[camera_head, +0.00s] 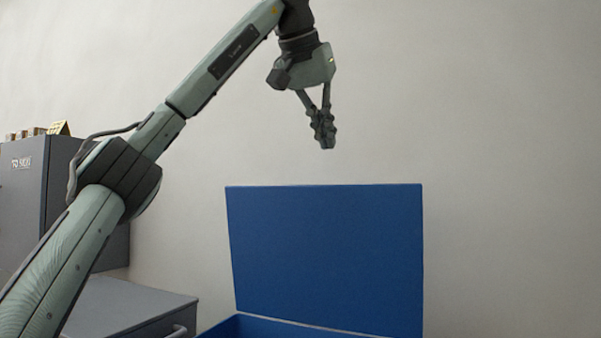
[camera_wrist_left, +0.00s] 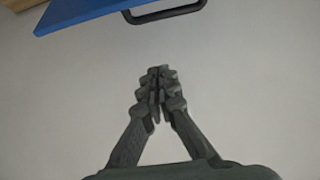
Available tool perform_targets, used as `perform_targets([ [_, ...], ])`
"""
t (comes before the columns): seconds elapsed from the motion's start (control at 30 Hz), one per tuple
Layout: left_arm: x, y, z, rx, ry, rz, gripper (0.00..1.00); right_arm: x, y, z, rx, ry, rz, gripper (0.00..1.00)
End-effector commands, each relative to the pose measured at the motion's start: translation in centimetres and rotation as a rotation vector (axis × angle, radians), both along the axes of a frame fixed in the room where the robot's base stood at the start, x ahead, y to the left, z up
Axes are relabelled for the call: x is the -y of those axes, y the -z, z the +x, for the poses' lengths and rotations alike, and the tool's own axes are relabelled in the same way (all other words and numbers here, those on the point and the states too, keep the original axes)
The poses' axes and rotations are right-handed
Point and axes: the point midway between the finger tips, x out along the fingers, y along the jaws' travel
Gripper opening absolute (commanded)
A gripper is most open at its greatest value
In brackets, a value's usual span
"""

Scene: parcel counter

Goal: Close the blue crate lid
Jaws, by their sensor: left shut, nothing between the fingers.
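The blue crate lid (camera_head: 325,258) stands open and nearly upright in the head view, its broad face toward me. Below it only a small part of the blue crate (camera_head: 262,328) shows at the bottom edge. My left gripper (camera_head: 326,146) is shut and empty, pointing down, above the lid's top edge and apart from it in the picture. In the left wrist view the shut fingers (camera_wrist_left: 158,72) point at a blue panel edge (camera_wrist_left: 85,12) with a dark handle (camera_wrist_left: 165,12), with a gap between. My right gripper is not in view.
A grey cabinet (camera_head: 25,200) with small items on top stands at the far left. A lower grey unit (camera_head: 125,305) with a handle is left of the crate. A plain wall (camera_head: 500,150) is behind, and the space right of the lid looks clear.

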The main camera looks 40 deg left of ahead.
Motion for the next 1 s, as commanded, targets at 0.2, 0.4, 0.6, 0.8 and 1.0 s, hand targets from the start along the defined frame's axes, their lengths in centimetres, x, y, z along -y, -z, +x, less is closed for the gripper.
perform_targets([
  [0.2,-1.5,0.4,-0.2,-0.015,-0.019,0.029,0.00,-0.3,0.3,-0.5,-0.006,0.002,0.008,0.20],
  [0.4,-2.0,3.3,2.1,-0.017,-0.018,0.028,0.00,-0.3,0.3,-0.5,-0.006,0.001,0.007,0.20],
  [0.6,-2.7,6.6,4.9,-0.015,-0.017,0.027,0.00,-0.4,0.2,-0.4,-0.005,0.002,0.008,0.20],
  [0.8,-2.3,7.9,3.4,-0.009,-0.016,0.027,0.00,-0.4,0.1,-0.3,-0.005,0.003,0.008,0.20],
  [1.0,-1.9,8.5,2.0,-0.011,-0.017,0.026,0.00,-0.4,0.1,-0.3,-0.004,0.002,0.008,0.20],
])
